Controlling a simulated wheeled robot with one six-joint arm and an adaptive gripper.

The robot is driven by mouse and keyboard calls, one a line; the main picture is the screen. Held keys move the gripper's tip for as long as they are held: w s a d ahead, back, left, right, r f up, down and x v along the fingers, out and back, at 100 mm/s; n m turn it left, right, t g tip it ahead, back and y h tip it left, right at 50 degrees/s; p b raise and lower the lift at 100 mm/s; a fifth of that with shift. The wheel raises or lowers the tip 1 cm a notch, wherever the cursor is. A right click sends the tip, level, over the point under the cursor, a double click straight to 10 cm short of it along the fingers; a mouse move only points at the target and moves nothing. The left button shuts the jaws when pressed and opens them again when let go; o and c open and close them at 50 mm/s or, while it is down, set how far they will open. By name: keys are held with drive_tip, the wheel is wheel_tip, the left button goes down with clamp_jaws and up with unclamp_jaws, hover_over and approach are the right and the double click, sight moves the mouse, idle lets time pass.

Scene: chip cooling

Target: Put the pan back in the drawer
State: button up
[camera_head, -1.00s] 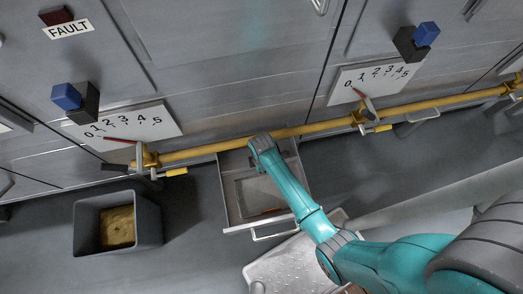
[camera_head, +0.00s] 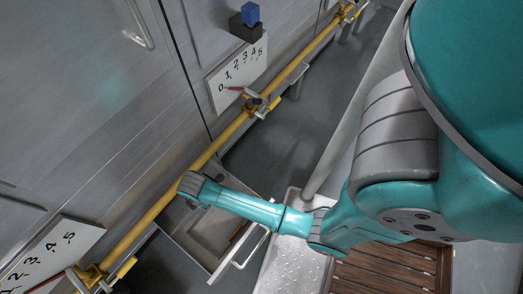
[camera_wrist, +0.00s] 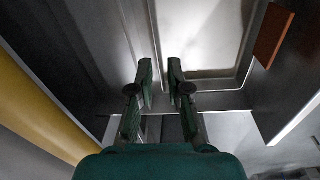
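The drawer (camera_head: 176,232) is pulled open below the yellow pipe. A pale, shallow rectangular shape that looks like the pan (camera_head: 214,226) lies in it, apparently flat. In the wrist view the pale pan (camera_wrist: 205,35) fills the upper middle, with its rounded rim ahead and right of the fingers. My gripper (camera_wrist: 160,75) has its two dark green fingers parted with a narrow gap, and I see nothing clearly held between them. In the head view my arm reaches to the drawer's back end. The wrist hides the fingers there.
The yellow pipe (camera_head: 221,139) runs along the cabinet wall close to my wrist. A reddish-brown piece (camera_wrist: 272,36) stands right of the pan. The drawer's bar handle (camera_head: 252,249) faces a pale metal plate (camera_head: 290,262). A wooden slatted platform (camera_head: 385,271) lies to the right.

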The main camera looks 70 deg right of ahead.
drive_tip(key=s+r+m+t, duration=0.4)
drive_tip(key=s, duration=0.4)
drive_tip(key=s+r+m+t, duration=0.3)
drive_tip(key=s+r, duration=0.1)
drive_tip(key=s, duration=0.4)
drive_tip(key=s+r+m+t, duration=0.3)
drive_tip(key=s+r, duration=0.1)
drive_tip(key=r, duration=0.8)
drive_tip(key=s+r+m+t, duration=0.3)
drive_tip(key=s+r+t, duration=0.1)
drive_tip(key=r, duration=0.8)
drive_tip(key=shift+v, duration=0.8)
